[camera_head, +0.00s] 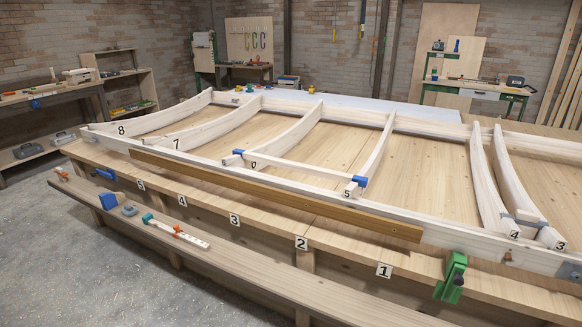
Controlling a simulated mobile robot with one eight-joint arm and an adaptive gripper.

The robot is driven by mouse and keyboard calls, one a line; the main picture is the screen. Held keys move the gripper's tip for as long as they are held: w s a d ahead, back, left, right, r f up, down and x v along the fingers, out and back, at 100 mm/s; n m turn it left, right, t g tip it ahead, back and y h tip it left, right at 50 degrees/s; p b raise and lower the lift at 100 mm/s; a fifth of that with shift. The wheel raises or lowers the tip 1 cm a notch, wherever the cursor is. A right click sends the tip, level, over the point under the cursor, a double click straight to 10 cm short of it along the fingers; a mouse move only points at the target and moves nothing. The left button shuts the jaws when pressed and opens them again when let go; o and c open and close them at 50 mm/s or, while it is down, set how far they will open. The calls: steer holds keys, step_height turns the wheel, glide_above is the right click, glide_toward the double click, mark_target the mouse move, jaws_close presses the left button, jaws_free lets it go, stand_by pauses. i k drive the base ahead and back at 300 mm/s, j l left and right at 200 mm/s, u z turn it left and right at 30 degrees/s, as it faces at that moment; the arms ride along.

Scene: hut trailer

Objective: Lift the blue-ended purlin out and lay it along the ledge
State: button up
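The blue-ended purlin (297,169) is a pale bar with a blue piece near each end. It spans between the front ends of the curved ribs marked 6 and 5, within the white frame. Its left end lies by rib 6 (290,136) and its right end by rib 5 (374,158). How it is seated there is too small to tell. A pale wooden ledge (330,255) with number tags 1 to 5 runs along the front, below the frame. My gripper is not in view.
A brown timber strip (275,195) lies along the frame's front side. A green clamp (452,278) stands at the ledge's right. A lower plank (250,270) holds a blue tool (109,200) and small items. Most of the numbered ledge is bare. Concrete floor is clear at lower left.

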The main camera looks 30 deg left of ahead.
mark_target(307, 169)
steer(key=i+j, duration=0.25)
steer(key=j, duration=0.2)
steer(key=i+j+z, duration=0.1)
steer(key=j, duration=0.35)
steer(key=i+j, duration=0.3)
steer(key=j, duration=0.2)
steer(key=i+j+z, duration=0.1)
steer(key=j, duration=0.35)
steer(key=i+j, duration=0.3)
steer(key=j, duration=0.2)
steer(key=i+j+z, duration=0.1)
steer(key=j, duration=0.35)
steer(key=i+j, duration=0.3)
steer(key=j, duration=0.2)
steer(key=i+j+z, duration=0.1)
steer(key=j, duration=0.4)
steer(key=i, duration=0.05)
